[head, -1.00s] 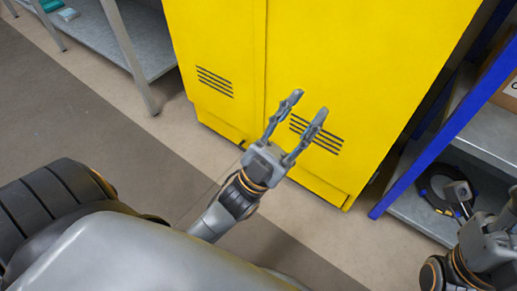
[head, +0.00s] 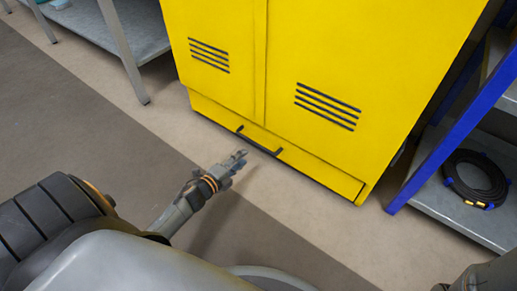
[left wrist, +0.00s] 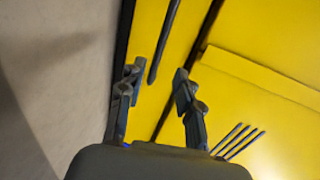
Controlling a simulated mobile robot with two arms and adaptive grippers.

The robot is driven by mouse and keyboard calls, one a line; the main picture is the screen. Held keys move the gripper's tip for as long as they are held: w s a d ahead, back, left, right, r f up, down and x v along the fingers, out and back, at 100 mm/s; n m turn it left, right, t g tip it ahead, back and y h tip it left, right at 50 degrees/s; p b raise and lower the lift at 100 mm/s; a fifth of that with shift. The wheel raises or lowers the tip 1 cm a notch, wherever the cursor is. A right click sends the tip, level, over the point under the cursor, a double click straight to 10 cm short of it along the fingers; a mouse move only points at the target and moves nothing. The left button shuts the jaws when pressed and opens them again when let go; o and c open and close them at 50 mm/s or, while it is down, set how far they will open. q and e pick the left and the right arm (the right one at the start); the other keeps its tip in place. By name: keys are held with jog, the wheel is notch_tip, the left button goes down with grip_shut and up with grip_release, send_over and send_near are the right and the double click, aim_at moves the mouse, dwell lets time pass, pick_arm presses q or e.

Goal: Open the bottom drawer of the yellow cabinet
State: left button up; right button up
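The yellow cabinet (head: 320,50) stands ahead with two vented doors. Its bottom drawer (head: 325,173) is a low yellow front under the doors and looks flush with the cabinet. A dark bar handle (head: 262,143) runs along the drawer's upper part. My left gripper (head: 238,158) is low in front of the drawer, just short of the handle. In the left wrist view its two fingers (left wrist: 156,85) are apart with nothing between them, and the handle (left wrist: 164,42) lies ahead of the gap. My right gripper is out of view.
A blue-framed shelf (head: 445,150) stands close to the cabinet's right, with a coiled black hose (head: 476,180) on its lower level. A grey metal table (head: 128,42) stands at upper left. The floor (head: 110,130) before the cabinet is clear.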

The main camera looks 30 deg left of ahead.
aim_at(259, 146)
pick_arm(q)
jog(key=b+x, duration=0.4)
jog(key=x, duration=0.6)
jog(key=shift+w+d+b, duration=0.15)
jog(key=shift+w+b, duration=0.1)
jog(key=shift+b, duration=0.15)
grip_shut()
